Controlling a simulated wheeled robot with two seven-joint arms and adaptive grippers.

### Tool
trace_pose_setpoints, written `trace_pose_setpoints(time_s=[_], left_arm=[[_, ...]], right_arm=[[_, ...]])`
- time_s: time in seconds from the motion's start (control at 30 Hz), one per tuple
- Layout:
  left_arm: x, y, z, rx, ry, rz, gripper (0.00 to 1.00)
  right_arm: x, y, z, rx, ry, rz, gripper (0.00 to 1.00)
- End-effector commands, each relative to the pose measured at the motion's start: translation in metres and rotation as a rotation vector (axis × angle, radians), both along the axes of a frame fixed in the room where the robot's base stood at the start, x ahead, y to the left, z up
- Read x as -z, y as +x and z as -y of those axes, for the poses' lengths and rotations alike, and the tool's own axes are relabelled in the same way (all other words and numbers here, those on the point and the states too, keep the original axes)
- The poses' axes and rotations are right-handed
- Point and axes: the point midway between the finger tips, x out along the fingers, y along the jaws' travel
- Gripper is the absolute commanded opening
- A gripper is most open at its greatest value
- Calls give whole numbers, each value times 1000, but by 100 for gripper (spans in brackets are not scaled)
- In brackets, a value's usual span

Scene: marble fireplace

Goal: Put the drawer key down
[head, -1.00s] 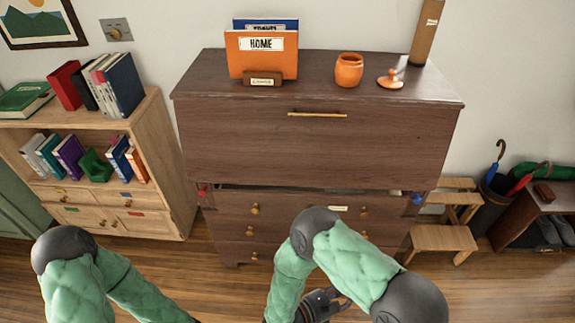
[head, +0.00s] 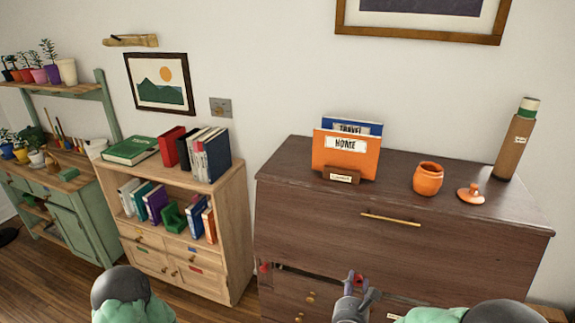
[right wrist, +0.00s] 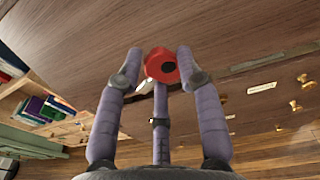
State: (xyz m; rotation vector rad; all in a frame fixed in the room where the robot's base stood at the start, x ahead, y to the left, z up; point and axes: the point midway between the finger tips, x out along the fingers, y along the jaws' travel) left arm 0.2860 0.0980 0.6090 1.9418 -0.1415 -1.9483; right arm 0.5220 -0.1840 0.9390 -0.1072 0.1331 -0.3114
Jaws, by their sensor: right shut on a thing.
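My right gripper (head: 359,298) is raised in front of the dark wooden desk (head: 300,220), near its lower front. It is shut on a small red thing (head: 357,278), which I take to be the drawer key. In the right wrist view, the red piece (right wrist: 161,66) is round with a dark centre and sits between the fingertips. The rest of the key is hidden or too small to make out. My left gripper is out of view.
The desk top (head: 300,160) bears an orange HOME folder (head: 345,155), an orange jar (head: 428,180), its separate lid (head: 471,193) and a brown tube (head: 515,145). Clear top lies left of the folders. A bookshelf (head: 235,230) stands left.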

Motion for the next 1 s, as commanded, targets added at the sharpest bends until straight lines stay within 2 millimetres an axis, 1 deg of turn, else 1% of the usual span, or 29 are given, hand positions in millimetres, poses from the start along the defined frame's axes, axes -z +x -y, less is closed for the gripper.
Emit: trace_pose_setpoints(time_s=[0.03, 0.17, 0.27, 0.37, 0.6, 0.77, 0.8, 0.83, 0.87, 1.0], left_arm=[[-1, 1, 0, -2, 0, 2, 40], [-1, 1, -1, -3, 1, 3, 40], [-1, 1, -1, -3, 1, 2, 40], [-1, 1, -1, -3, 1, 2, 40], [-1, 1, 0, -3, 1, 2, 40], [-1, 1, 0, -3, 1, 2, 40], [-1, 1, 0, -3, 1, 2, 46], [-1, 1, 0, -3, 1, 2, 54], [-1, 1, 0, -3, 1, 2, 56], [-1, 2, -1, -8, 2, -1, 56]], right_arm=[[-5, 1, -1, -11, 1, 2, 0], [-7, 2, -5, -31, 1, -1, 0], [-9, -2, -13, -62, 1, 1, 0], [-13, -10, -29, -124, 0, 1, 0], [-23, -30, -74, -299, 1, 2, 0], [-27, -39, -95, -378, -1, 2, 0], [-28, -40, -98, -391, -1, 1, 0], [-28, -41, -100, -398, -1, 0, 0], [-28, -42, -101, -404, 0, 0, 0], [-29, -43, -104, -414, 0, 0, 0]])
